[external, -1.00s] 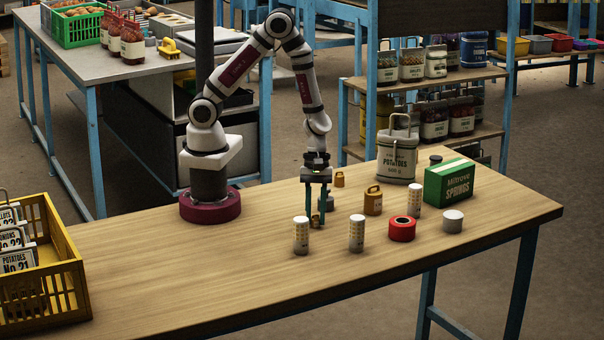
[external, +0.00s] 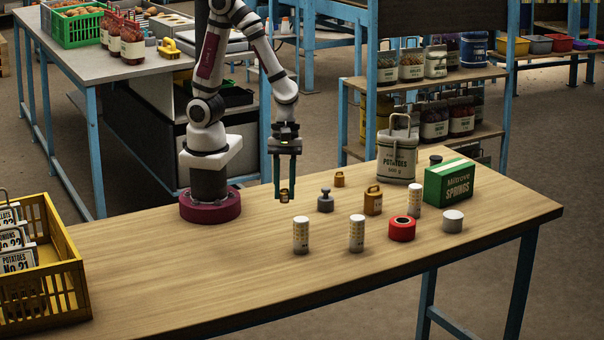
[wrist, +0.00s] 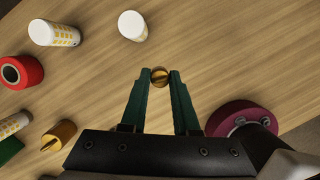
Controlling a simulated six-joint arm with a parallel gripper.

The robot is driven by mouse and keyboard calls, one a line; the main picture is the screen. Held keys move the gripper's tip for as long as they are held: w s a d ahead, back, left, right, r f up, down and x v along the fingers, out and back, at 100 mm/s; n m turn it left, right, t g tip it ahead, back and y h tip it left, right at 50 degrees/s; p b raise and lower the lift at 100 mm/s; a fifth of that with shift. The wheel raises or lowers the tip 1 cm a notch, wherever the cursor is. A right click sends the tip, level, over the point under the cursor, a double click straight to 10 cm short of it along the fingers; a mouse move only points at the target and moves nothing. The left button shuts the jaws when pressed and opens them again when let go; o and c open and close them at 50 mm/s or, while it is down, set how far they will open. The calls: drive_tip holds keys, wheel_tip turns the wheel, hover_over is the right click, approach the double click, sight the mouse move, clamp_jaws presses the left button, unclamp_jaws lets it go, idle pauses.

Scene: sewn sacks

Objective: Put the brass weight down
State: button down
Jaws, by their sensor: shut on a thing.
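The small brass weight (external: 284,195) is between the fingertips of my gripper (external: 286,190), left of the grey weight in the external view. My gripper is shut on it, with the fingers pointing down. The weight appears to hang above the wooden tabletop (external: 190,270), though the exact gap is hard to judge. In the wrist view the round brass top (wrist: 160,76) shows between the two green fingertips (wrist: 160,82). The fingers hide its sides.
A grey weight (external: 325,201), several white shakers (external: 301,236), yellow-brown weights (external: 373,201), a red roll (external: 402,229), a sack (external: 396,160) and a green box (external: 449,182) stand to the right. A yellow crate (external: 60,285) is at the left. The middle-left tabletop is clear.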

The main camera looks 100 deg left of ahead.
drive_tip(key=shift+s+d+r, duration=0.35)
drive_tip(key=shift+d+r, duration=0.05)
drive_tip(key=shift+d, duration=0.15)
drive_tip(key=shift+w, duration=0.2)
drive_tip(key=w+a+r+m+y, duration=0.25)
drive_tip(key=w+m, duration=0.55)
drive_tip(key=m, duration=0.4)
drive_tip(key=w+a+r+m+g+y, duration=0.15)
drive_tip(key=w+a+m, duration=0.25)
drive_tip(key=w+m, duration=0.55)
drive_tip(key=w+a+r+m+y, duration=0.25)
drive_tip(key=w+m, duration=0.45)
drive_tip(key=m, duration=0.7)
drive_tip(key=w+a+r+m+t+h, duration=0.1)
drive_tip(key=w+a+r+m+t, duration=0.1)
drive_tip(key=w+a+m, duration=0.35)
drive_tip(key=w+a+r+m+t+h, duration=0.1)
drive_tip(key=w+a+r+m+t, duration=0.1)
drive_tip(key=a+m, duration=0.55)
drive_tip(key=m, duration=0.2)
hover_over(436, 170)
drive_tip(key=f, duration=0.7)
drive_tip(key=shift+s+d+f, duration=0.1)
drive_tip(key=shift+s+d, duration=0.05)
drive_tip(key=shift+s, duration=0.25)
wheel_tip(436, 170, down, 4)
drive_tip(key=shift+f, duration=0.1)
drive_tip(key=shift+f+g, duration=0.1)
drive_tip(key=shift+g, duration=0.15)
